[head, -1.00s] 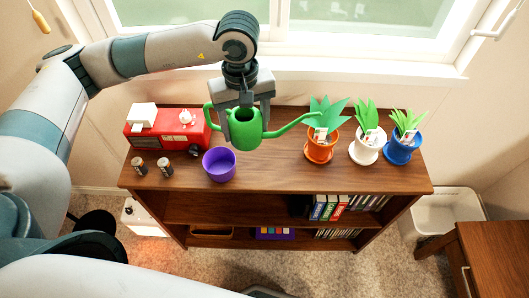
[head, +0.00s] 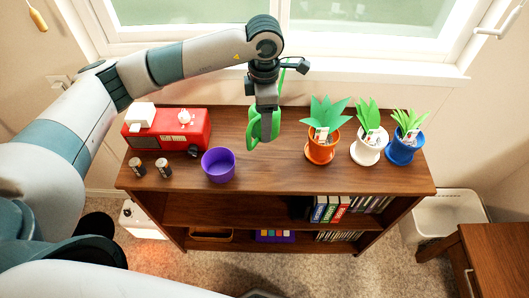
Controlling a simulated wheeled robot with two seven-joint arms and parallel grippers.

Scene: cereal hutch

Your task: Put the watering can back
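The green watering can (head: 254,128) is in the head view, above the top of the brown shelf unit, between the purple pot and the orange plant pot. My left gripper (head: 265,106) is over it and appears closed on it; the fingers hide much of the can. The can is seen nearly end-on, with a green part showing up behind the wrist. I cannot tell whether its base touches the shelf top. My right gripper is not in view.
On the shelf top (head: 285,176) stand a red toaster-like box (head: 170,138), two small shakers (head: 164,167), a purple pot (head: 219,164) and plants in orange (head: 319,152), white (head: 368,151) and blue (head: 403,151) pots. The front middle is bare. A window is behind.

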